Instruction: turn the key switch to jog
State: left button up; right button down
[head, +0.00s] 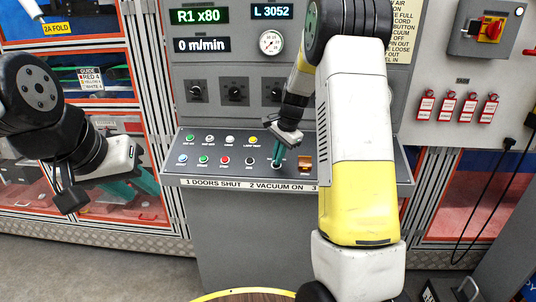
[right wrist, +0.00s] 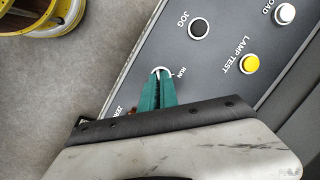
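The key switch (right wrist: 158,71) sits on the sloped grey console, with a pale ring and the word RUN printed beside it. In the head view it is near the console's front edge (head: 276,166). My right gripper (right wrist: 159,78) reaches down to it, its teal fingers close together at the ring. The key between them is hidden, so I cannot see which way it points. The right gripper also shows in the head view (head: 277,160). A black button (right wrist: 199,28) labelled JOG is beside the switch. My left gripper (head: 138,188) is open and empty, left of the console.
A yellow lamp-test button (right wrist: 249,64) and a white button (right wrist: 284,14) are near the switch. An orange control (head: 305,162) is right of it. Several coloured buttons fill the console's left. Red tags (head: 447,106) hang at right. A yellow-rimmed drum (right wrist: 45,15) stands below.

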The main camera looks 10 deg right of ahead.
aim_at(282, 172)
jog(key=c, duration=1.6)
grip_release()
jog(key=shift+r, duration=0.1)
jog(key=v, duration=0.7)
jog(key=shift+d+r, duration=0.1)
jog(key=shift+r, duration=0.25)
jog(key=shift+s, duration=0.1)
